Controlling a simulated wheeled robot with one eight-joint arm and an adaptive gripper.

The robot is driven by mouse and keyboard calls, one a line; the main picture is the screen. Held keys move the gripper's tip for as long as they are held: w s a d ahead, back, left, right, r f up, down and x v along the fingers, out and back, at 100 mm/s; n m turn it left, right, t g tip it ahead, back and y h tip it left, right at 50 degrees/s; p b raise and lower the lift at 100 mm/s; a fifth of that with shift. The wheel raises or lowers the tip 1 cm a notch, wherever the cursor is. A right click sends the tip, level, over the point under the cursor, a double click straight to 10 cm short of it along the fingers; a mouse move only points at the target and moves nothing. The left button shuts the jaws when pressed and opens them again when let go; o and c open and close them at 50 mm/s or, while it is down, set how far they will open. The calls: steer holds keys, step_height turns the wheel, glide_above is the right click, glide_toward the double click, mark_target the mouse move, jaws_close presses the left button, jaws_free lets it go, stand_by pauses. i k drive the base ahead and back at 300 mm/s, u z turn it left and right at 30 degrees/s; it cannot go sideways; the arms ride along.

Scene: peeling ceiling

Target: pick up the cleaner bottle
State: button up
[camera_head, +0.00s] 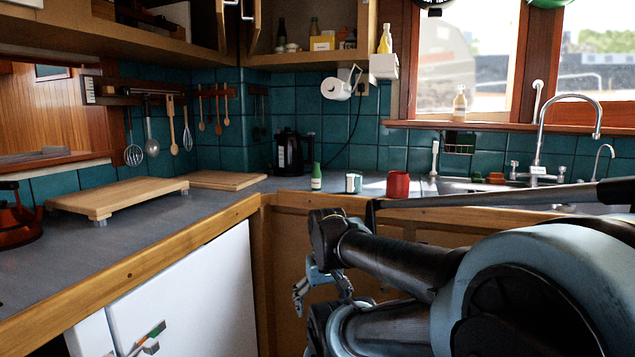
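Several bottles are in view, and I cannot tell for sure which is the cleaner bottle. A small green bottle with a white label (316,178) stands upright on the counter near the corner. A yellow bottle (385,40) stands on a white box on the wall, and a pale bottle (459,104) stands on the windowsill. My gripper (322,290) hangs low in front of the cabinet doors, below the counter edge and apart from all the bottles. It is partly hidden by my arm, and its opening is unclear. I see nothing held in it.
A red mug (398,185) and a small white-and-green container (353,183) stand right of the green bottle. A black kettle (289,153) is behind. Wooden boards (118,196) lie on the left counter (85,250). The sink tap (541,130) rises at right. My arm fills the lower right.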

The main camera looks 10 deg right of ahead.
mark_target(316, 176)
steer(key=z, duration=1.15)
steer(key=k, duration=1.1)
steer(key=u, duration=0.7)
steer(key=i, duration=1)
